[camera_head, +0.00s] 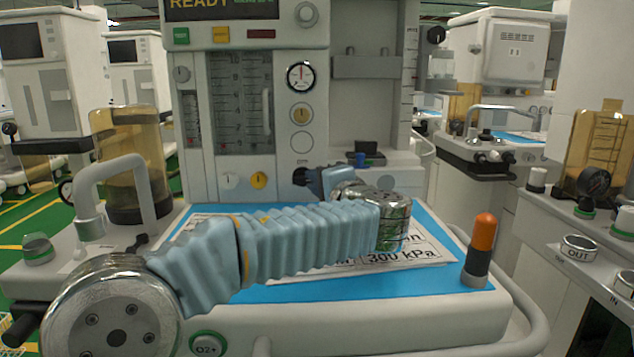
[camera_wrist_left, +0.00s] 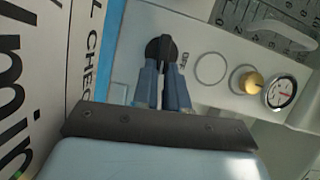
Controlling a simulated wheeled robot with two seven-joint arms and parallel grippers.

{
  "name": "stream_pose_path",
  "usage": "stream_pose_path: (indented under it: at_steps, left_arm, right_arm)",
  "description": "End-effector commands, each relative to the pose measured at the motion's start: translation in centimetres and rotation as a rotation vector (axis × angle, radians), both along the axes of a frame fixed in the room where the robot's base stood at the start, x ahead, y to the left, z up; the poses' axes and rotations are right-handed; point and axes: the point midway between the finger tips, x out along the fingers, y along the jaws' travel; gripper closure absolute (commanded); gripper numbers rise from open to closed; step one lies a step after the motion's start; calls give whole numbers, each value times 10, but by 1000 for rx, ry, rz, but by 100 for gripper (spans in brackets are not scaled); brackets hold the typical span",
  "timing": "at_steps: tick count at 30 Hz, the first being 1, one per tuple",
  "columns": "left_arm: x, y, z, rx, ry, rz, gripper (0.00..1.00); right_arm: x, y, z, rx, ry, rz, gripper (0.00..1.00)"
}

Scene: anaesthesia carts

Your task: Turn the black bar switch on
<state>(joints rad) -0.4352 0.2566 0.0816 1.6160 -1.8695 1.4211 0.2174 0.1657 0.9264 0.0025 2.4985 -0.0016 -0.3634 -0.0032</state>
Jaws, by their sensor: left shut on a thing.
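The black bar switch (camera_wrist_left: 160,46) is a dark round knob with a raised bar on the light front panel, seen in the left wrist view. My left gripper (camera_wrist_left: 162,68) has its two blue-grey fingers closed on the bar, one on each side. In the head view the switch (camera_head: 299,176) shows as a small dark patch low on the machine's panel. My left gripper there (camera_head: 313,180) reaches it, partly hidden behind my arm. My right gripper is not in view.
Near the switch are a yellow knob (camera_head: 259,180), a white knob (camera_head: 229,181) and a gauge (camera_head: 301,76). A blue worktop (camera_head: 437,283) with a printed sheet lies under my arm. An orange-topped black cylinder (camera_head: 482,247) stands at its right; an amber canister (camera_head: 124,150) is left.

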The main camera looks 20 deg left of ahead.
Motion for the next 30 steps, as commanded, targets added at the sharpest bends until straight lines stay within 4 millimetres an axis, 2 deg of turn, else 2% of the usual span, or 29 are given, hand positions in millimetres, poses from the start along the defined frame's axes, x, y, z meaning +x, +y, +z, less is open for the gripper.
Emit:
stream_pose_path:
  at_steps: [3, 4, 9, 17, 20, 23, 30]
  left_arm:
    - [0, -1, -1, -2, 2, -3, 100]
    - [0, -1, -1, -2, 2, -3, 84]
    - [0, -1, -1, -1, 1, -2, 62]
    - [0, -1, 0, -1, 0, -1, 62]
    - [-5, -7, 0, -1, 0, -4, 62]
    - [-16, -19, 0, -2, -1, -5, 62]
    - [-55, -64, 3, 0, -1, -7, 62]
  right_arm:
    - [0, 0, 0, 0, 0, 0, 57]
    - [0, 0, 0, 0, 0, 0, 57]
    - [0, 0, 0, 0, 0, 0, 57]
    - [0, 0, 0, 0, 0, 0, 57]
    - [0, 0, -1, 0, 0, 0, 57]
    - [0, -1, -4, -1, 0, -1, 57]
    - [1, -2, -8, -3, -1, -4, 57]
